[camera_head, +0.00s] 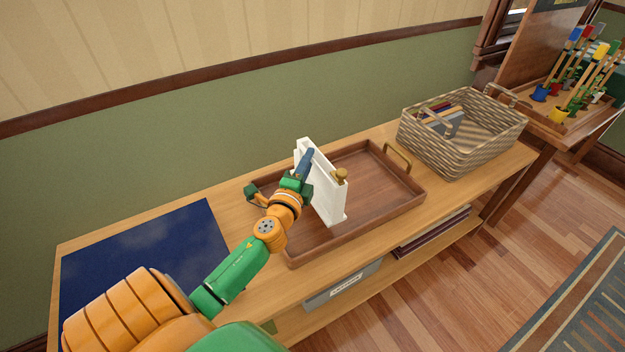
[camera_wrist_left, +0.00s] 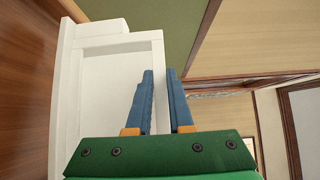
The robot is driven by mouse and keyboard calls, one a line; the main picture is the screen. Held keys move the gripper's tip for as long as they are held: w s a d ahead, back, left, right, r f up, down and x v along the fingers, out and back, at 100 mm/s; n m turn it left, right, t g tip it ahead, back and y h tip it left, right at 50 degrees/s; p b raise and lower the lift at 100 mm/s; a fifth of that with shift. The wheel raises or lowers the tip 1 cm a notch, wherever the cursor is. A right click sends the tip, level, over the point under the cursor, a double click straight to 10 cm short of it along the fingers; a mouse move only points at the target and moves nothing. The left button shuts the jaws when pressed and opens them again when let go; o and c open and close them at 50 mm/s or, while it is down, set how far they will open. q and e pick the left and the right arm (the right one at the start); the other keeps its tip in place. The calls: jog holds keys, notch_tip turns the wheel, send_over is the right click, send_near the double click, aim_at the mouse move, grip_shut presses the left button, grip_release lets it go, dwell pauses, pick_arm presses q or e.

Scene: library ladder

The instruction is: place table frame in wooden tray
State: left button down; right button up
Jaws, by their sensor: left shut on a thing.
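The white table frame (camera_head: 325,190) stands upright, slightly tilted, over the middle of the wooden tray (camera_head: 385,208). Its lower edge is at or just above the tray floor; I cannot tell whether it touches. My left gripper (camera_head: 306,165) is shut on the frame's upper left part. In the left wrist view, the frame (camera_wrist_left: 110,75) has its rim running between the two blue fingers of the gripper (camera_wrist_left: 162,105). A gold-coloured knob (camera_head: 341,174) shows at the frame's right side. My right gripper is out of view.
The tray lies on a long wooden bench (camera_head: 240,235) against a green wall. A wicker basket (camera_head: 450,155) with books stands to the right. A dark blue sheet (camera_head: 140,255) covers the left end. A grey box (camera_head: 343,287) and books (camera_head: 432,232) are on the shelf below.

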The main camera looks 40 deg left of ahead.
aim_at(317, 176)
pick_arm(q)
jog(key=f+b, duration=0.1)
jog(key=f, duration=0.1)
jog(key=w+f+b, duration=0.1)
jog(key=f+b, duration=0.1)
jog(key=f, duration=0.1)
jog(key=shift+w+a, duration=0.15)
jog(key=shift+w, duration=0.05)
jog(key=shift+r, duration=0.1)
jog(key=shift+f, duration=0.2)
jog(key=c, duration=0.8)
grip_release()
jog(key=shift+r, duration=0.1)
jog(key=shift+r, duration=0.1)
